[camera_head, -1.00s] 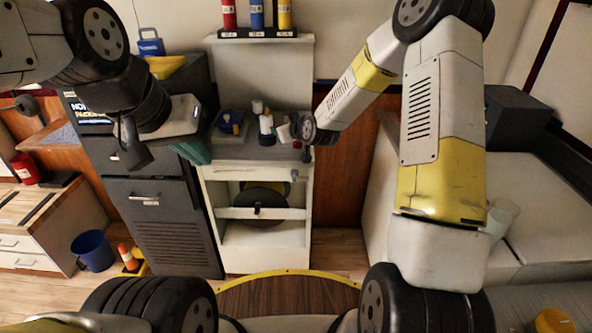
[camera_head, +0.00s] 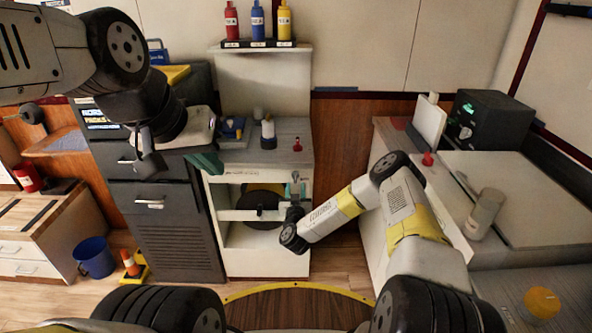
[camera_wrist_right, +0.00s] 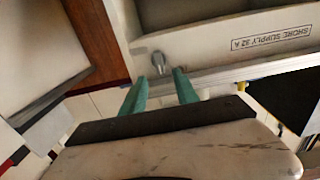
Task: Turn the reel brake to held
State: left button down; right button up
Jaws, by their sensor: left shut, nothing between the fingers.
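A small grey metal lever (camera_head: 296,175), which looks like the reel brake, is on the right front of the white cabinet (camera_head: 240,267). In the right wrist view the lever (camera_wrist_right: 158,62) sits just beyond and between my fingertips, apart from them. I cannot read its setting. The cable reel (camera_head: 262,197), dark with some yellow, is in the cabinet opening behind a white crossbar. My right gripper (camera_head: 295,188) is open, with teal fingers, just below the lever; it also shows in the right wrist view (camera_wrist_right: 160,83). My left gripper (camera_head: 206,163) is shut and empty left of the cabinet.
A white bottle (camera_head: 268,134) and a red knob (camera_head: 297,145) stand on the cabinet top. A dark drawer unit (camera_head: 150,225) is on the left. A blue bucket (camera_head: 94,257) stands on the floor.

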aim_at(295, 177)
jog(key=w, duration=0.6)
jog(key=shift+w, duration=0.25)
grip_shut()
